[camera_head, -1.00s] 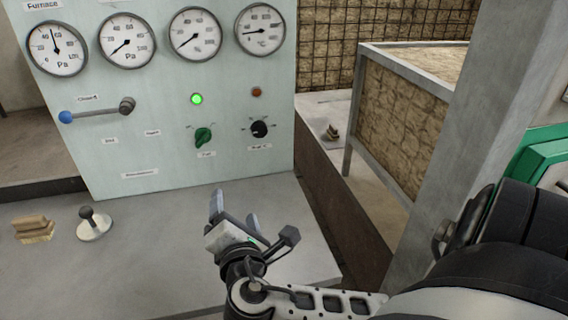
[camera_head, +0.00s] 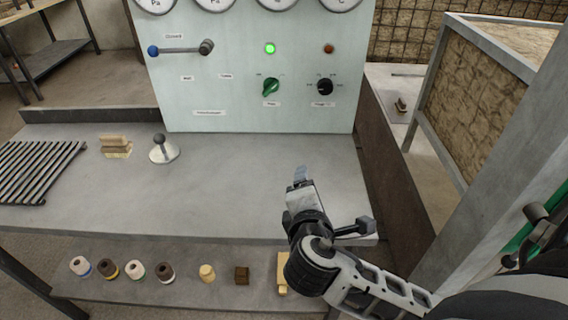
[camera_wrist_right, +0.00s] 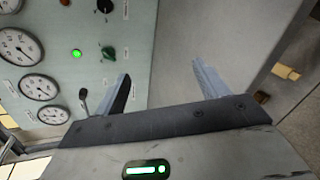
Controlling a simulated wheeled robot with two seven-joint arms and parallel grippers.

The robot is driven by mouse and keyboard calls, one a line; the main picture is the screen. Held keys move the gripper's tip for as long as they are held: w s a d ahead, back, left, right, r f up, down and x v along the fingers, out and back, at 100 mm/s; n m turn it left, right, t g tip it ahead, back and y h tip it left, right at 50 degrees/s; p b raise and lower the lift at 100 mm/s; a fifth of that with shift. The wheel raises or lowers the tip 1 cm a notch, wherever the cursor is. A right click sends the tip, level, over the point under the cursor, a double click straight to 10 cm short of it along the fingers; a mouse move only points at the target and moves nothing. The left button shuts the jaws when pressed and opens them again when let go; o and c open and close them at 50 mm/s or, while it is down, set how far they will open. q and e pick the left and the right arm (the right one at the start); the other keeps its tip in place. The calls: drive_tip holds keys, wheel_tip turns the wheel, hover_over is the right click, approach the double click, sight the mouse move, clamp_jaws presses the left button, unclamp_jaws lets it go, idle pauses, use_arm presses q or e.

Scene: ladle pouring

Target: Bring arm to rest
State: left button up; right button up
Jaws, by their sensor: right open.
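My right gripper (camera_head: 301,176) is over the right part of the grey bench (camera_head: 235,200), in front of the control panel and touching nothing that I can see. In the right wrist view its two fingers (camera_wrist_right: 165,85) stand wide apart with nothing between them. My right arm comes in from the lower right of the head view. My left gripper is not in view.
The control panel (camera_head: 225,105) has a lever (camera_head: 180,50), a lit green lamp (camera_head: 269,48), a green knob (camera_head: 271,86) and a black knob (camera_head: 324,87). A joystick (camera_head: 163,150) and wooden blocks (camera_head: 115,147) stand on the bench. A lower shelf (camera_head: 130,289) holds several small items. A post (camera_head: 490,200) stands right.

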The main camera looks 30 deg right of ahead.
drive_tip(key=s+a+f+m+g+y, duration=0.3)
drive_tip(key=s+f+m+g+y, duration=0.15)
drive_tip(key=s+m, duration=0.3)
drive_tip(key=s+a+f+m+g+y, duration=0.35)
drive_tip(key=s+f+m, duration=0.2)
drive_tip(key=s, duration=0.25)
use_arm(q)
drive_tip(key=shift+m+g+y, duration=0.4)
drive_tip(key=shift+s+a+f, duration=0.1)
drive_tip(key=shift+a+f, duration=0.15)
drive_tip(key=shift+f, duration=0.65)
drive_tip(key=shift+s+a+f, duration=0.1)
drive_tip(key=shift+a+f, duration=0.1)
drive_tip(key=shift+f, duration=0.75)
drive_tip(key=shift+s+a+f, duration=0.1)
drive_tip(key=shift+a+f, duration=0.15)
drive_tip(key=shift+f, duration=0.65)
use_arm(e)
drive_tip(key=w+a+f+t+y, duration=0.2)
drive_tip(key=w+a+f+t, duration=0.3)
drive_tip(key=w+f+t, duration=0.1)
drive_tip(key=shift+w+t+y, duration=0.15)
drive_tip(key=shift+t+y, duration=0.15)
drive_tip(key=shift+y, duration=0.1)
